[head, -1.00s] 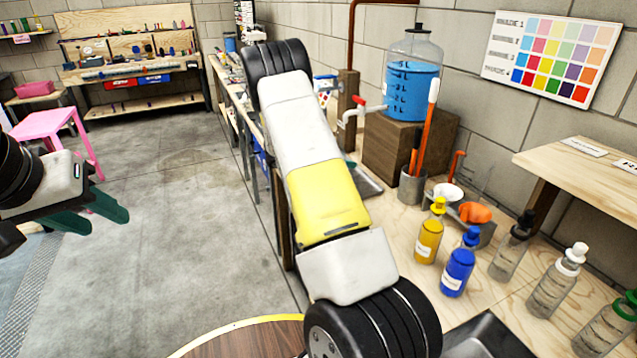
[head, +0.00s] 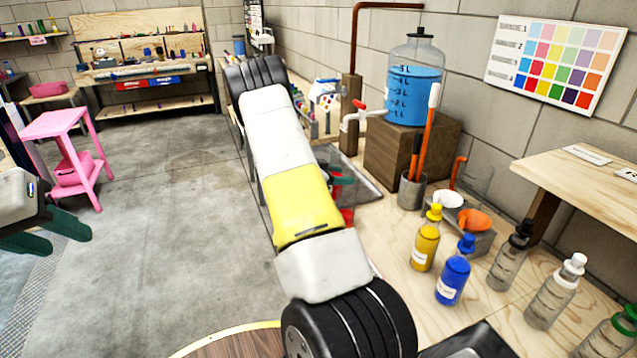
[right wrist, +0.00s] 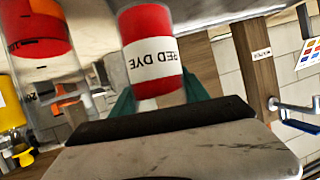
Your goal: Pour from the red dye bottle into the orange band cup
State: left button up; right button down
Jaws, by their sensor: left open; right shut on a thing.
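The red dye bottle (right wrist: 152,60) is between the green fingers of my right gripper (right wrist: 158,98), which is shut on it. Its white label reads upside down, as does the rest of that view. In the head view my right arm hides most of this gripper; a green finger and some red (head: 347,216) show beside the arm. A clear vessel with red contents (right wrist: 38,35) stands beside the bottle in the right wrist view; I cannot tell whether it has an orange band. My left gripper (head: 62,238) is open and empty at the left edge, over the floor.
A yellow bottle (head: 426,240), a blue bottle (head: 453,275) and several clear bottles stand on the right bench. Behind them are an orange bowl (head: 474,219) and a tool pot (head: 411,190). A blue water jug (head: 414,92) stands on a wooden box.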

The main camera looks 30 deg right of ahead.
aim_at(341, 165)
jog(key=shift+f+m, duration=0.3)
jog(key=shift+s+a+r+m+t+h, duration=0.1)
jog(key=shift+s+r+m+t+h, duration=0.1)
jog(key=shift+r+m+t+h, duration=0.4)
jog(key=shift+s+d+r+m+t+h, duration=0.15)
jog(key=shift+r+m+t, duration=0.1)
jog(key=shift+r+m, duration=0.65)
jog(key=shift+s+a+r+m+t+h, duration=0.2)
jog(key=shift+r+m+t, duration=0.3)
jog(key=shift+r, duration=0.4)
jog(key=shift+w+r+m+h, duration=0.15)
jog(key=shift+r+m+h, duration=0.1)
jog(key=shift+r+m, duration=0.3)
jog(key=shift+w+f+m+t, duration=0.1)
jog(key=shift+w+m+t, duration=0.05)
jog(key=shift+m+t, duration=0.15)
jog(key=shift+w+m+h, duration=0.15)
jog(key=shift+m+h, duration=0.25)
jog(key=shift+m, duration=0.05)
jog(key=shift+w+r+m+t+h+p, duration=0.3)
jog(key=shift+r+m+p, duration=0.1)
jog(key=shift+r+m, duration=0.35)
dwell(0.9)
jog(key=shift+d+f+m+h, duration=0.15)
jog(key=shift+f+m, duration=0.25)
jog(key=shift+f, duration=0.4)
jog(key=shift+d+f+m+h, duration=0.1)
jog(key=shift+f+m+h, duration=0.2)
jog(key=shift+f, duration=0.45)
dwell(0.8)
